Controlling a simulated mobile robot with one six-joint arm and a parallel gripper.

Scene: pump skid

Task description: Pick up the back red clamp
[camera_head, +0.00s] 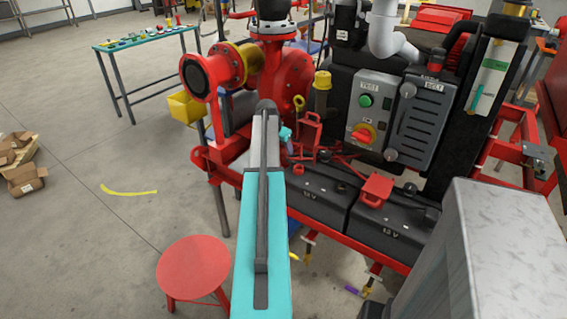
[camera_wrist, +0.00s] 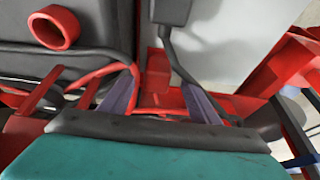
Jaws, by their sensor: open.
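A red, block-like piece that looks like the back red clamp (camera_head: 311,130) stands at the rear of the black batteries in the head view, right of my arm, with red cable near it. Another red clamp (camera_head: 376,189) sits on top of the right battery. In the wrist view my gripper (camera_wrist: 160,88) is open, with its two grey fingers spread apart. A red part (camera_wrist: 158,88) shows between and beyond the fingers; I cannot tell if it is the back clamp or if anything touches it. In the head view my arm hides most of the gripper.
Two black batteries (camera_head: 322,192) sit on the red skid frame. A grey control box (camera_head: 373,115) stands behind them, and a red pump (camera_head: 285,72) stands at the back left. A red stool (camera_head: 193,268) is at front left. Open floor lies further left.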

